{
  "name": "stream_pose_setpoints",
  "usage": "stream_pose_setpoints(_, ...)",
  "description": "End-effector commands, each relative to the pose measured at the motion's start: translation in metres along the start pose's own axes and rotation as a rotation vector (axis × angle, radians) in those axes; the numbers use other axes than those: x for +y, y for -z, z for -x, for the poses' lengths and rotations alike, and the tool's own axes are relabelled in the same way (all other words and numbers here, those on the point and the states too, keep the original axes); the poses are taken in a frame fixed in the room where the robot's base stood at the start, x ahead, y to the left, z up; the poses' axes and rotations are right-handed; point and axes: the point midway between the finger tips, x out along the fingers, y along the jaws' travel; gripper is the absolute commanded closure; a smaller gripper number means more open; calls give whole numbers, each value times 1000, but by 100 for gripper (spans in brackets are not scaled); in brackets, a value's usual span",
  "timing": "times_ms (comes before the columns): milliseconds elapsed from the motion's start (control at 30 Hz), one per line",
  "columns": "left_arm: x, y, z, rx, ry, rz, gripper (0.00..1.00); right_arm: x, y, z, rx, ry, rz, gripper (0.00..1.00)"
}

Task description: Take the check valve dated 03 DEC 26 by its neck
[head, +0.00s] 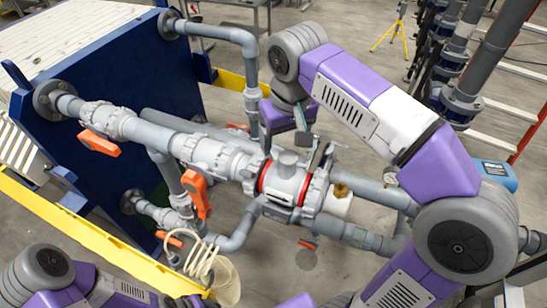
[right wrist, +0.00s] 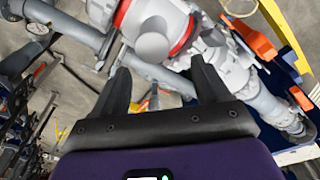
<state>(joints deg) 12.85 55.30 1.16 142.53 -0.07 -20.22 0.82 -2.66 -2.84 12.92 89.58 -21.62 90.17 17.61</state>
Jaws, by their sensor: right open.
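A grey check valve (head: 284,184) with two red rings sits in the pipe line at the middle of the head view. A short round neck (head: 288,160) stands up from its top. No date can be read on it. In the right wrist view the valve body (right wrist: 158,22) is at the top, with the round neck end (right wrist: 152,46) facing the camera. My right gripper (right wrist: 160,72) is open and empty, its two fingers pointing toward the valve, with the neck lying between their directions and apart from them. My left gripper is not seen; only part of my left arm shows at the bottom left.
Orange valve handles (head: 196,192) stand left of the valve, and another handle (head: 99,143) is farther left. A blue panel (head: 110,90) backs the pipes. A yellow rail (head: 90,235) crosses the lower left. A coiled cream hose (head: 203,262) hangs near the bottom.

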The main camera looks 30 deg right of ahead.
Motion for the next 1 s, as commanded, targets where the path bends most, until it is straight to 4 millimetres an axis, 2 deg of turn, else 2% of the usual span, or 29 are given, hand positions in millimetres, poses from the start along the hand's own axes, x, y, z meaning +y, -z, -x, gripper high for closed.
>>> stream_pose_setpoints(267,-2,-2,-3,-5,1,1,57,2,-2,-28,-2,1,-8,25)
stream_pose_setpoints(500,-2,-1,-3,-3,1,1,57,4,-5,-63,-4,1,-6,25)
stream_pose_setpoints(600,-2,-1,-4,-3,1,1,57,4,-4,-72,-2,1,-6,25)
stream_pose_setpoints(867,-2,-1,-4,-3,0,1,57,4,-4,-74,0,2,-6,25)
stream_pose_setpoints(1000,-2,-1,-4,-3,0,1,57,4,-4,-74,0,2,-6,45)
